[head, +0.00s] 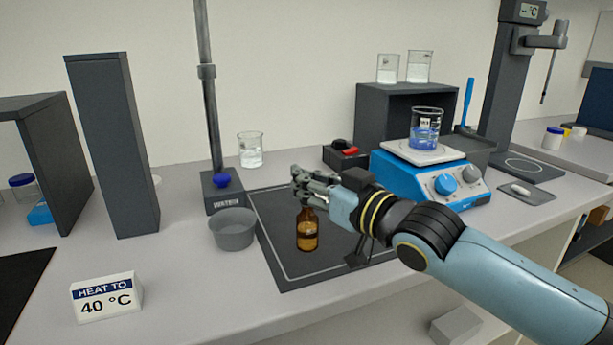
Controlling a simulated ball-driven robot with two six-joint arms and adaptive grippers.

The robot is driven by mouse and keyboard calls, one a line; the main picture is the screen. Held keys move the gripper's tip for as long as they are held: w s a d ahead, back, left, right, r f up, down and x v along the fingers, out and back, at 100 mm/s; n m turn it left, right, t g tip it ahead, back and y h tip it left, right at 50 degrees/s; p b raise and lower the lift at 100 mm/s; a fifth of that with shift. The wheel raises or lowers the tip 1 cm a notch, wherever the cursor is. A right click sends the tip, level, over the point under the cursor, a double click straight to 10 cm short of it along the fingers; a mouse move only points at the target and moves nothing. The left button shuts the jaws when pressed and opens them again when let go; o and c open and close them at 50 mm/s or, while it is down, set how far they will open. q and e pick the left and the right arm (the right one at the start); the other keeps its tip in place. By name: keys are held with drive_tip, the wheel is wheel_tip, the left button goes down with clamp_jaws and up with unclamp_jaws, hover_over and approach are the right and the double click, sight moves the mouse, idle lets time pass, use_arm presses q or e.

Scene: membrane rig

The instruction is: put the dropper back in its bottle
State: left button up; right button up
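The amber bottle (307,237) stands upright on the dark mat (283,272) in the middle of the bench, with a pale label band low on its side. My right gripper (303,188) comes in from the right, with its fingers right at and above the bottle's neck. The fingers hide the top of the bottle, and I cannot tell whether they touch it. I cannot make out the dropper; it may be hidden among the fingers. How far the fingers are closed does not show clearly. My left gripper is not in view.
A grey bowl (233,236) stands just left of the bottle, near a stand (221,196) with a tall rod. A blue hotplate (431,182) carrying a beaker (426,131) of blue liquid is at right behind my arm. A "40 °C" sign (106,299) stands front left.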

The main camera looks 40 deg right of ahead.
drive_tip(key=shift+f, duration=0.35)
idle(0.5)
drive_tip(key=o, duration=0.7)
drive_tip(key=shift+c, duration=0.2)
drive_tip(key=s, duration=0.7)
drive_tip(key=shift+s+d, duration=0.2)
drive_tip(key=shift+d, duration=0.2)
